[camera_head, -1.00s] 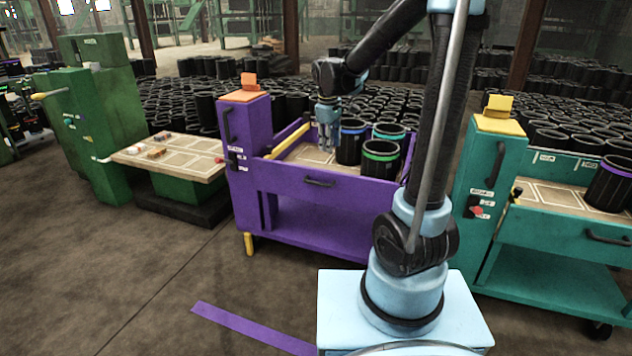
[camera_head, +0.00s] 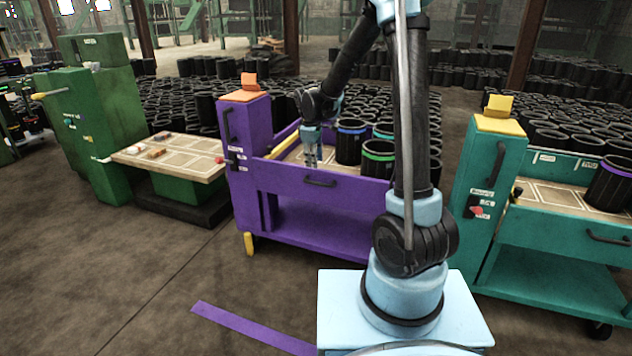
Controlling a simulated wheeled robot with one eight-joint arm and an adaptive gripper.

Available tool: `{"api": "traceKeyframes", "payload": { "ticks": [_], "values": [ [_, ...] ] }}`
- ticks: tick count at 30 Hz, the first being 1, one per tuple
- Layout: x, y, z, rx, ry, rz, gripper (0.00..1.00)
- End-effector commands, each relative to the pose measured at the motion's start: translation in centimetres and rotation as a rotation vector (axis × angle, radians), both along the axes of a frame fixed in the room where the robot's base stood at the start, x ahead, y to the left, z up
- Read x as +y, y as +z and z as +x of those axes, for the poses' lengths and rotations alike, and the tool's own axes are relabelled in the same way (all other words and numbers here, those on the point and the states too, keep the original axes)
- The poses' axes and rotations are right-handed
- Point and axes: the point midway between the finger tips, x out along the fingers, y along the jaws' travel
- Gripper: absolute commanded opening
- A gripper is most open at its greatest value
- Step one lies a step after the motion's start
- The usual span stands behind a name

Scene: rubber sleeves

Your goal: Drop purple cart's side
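The purple cart (camera_head: 275,235) stands in the middle. Its front side panel (camera_head: 350,192) is upright, with a dark handle (camera_head: 320,182) near its upper edge. Several black sleeves with blue, teal and green bands stand on its tray; the green-banded sleeve (camera_head: 378,166) is nearest the panel. My gripper (camera_head: 311,163) points down over the tray, left of the blue-banded sleeve (camera_head: 350,142) and behind the panel's top edge. It looks empty, with its fingers apart. Whether it touches the tray or panel I cannot tell.
A teal cart (camera_head: 540,250) with a sleeve on it stands at the right. A green table (camera_head: 170,158) with small items is at the left. A purple floor strip (camera_head: 255,328) lies in front. The floor between is clear; stacked black sleeves fill the back.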

Motion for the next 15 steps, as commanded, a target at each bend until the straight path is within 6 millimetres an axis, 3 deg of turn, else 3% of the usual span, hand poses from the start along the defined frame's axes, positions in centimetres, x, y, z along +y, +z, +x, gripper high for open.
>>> {"api": "traceKeyframes", "payload": {
  "ticks": [15],
  "values": [
    [-0.5,-7.1,1.4,0.0,-0.002,0.0,0.33]
  ]
}}
